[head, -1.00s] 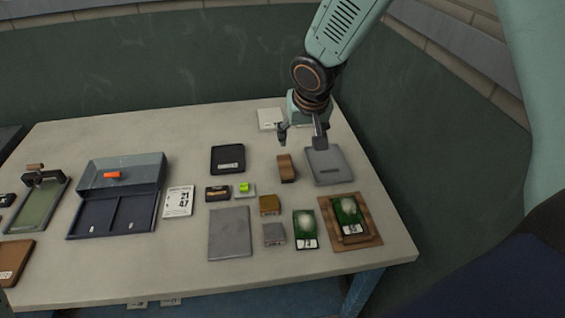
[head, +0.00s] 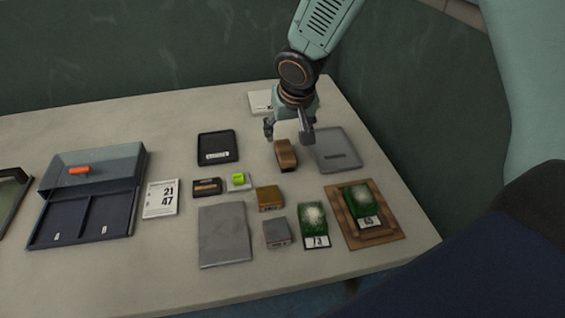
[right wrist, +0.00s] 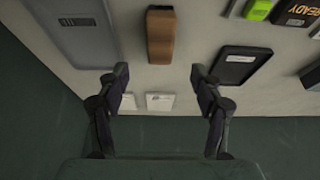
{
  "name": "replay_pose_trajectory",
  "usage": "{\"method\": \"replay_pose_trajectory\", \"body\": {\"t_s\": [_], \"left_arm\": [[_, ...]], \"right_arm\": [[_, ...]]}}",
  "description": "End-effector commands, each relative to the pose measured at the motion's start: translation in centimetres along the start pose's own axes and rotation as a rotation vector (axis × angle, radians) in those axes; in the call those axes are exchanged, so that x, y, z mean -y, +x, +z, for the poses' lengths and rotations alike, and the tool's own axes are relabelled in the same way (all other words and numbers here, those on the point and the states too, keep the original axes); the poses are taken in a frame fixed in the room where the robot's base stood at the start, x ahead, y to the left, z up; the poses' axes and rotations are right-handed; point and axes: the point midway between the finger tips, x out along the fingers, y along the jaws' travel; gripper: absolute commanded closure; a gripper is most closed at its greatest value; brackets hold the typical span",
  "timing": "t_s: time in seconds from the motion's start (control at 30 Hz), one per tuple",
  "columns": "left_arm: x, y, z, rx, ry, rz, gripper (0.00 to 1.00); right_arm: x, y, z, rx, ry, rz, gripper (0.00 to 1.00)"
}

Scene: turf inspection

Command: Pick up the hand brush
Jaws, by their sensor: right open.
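The hand brush (head: 286,154), a small brown wooden block, lies on the table just in front of my right gripper (head: 288,133) in the head view. In the right wrist view the hand brush (right wrist: 160,38) shows at the top centre, beyond and between the fingertips of my right gripper (right wrist: 159,75). That gripper is open with nothing between its fingers. How high the fingers are above the table is hard to tell. My left gripper is not in view.
A grey tray (head: 338,157) lies close right of the brush and a black tray (head: 217,147) to its left. Turf samples (head: 313,226), small blocks (head: 270,198) and a grey plate (head: 224,235) lie nearer. A dark wall (head: 150,55) stands behind the table.

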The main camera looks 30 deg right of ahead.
Motion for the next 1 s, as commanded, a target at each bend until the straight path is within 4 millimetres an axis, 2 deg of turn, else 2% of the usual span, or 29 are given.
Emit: {"method": "replay_pose_trajectory", "body": {"t_s": [0.03, 0.27, 0.8, 1.0], "left_arm": [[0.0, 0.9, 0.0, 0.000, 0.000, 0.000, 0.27], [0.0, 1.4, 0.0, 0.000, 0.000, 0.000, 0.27], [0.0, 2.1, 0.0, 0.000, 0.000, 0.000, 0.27], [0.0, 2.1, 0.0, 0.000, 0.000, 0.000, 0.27]], "right_arm": [[0.0, 0.8, 0.3, -0.001, 0.000, -0.001, 0.34], [0.0, 1.7, 0.5, 0.000, 0.000, 0.000, 0.34], [0.2, 8.4, 0.3, 0.001, 0.000, 0.000, 0.34], [0.3, 8.9, 0.3, 0.000, -0.001, -0.001, 0.34]]}}
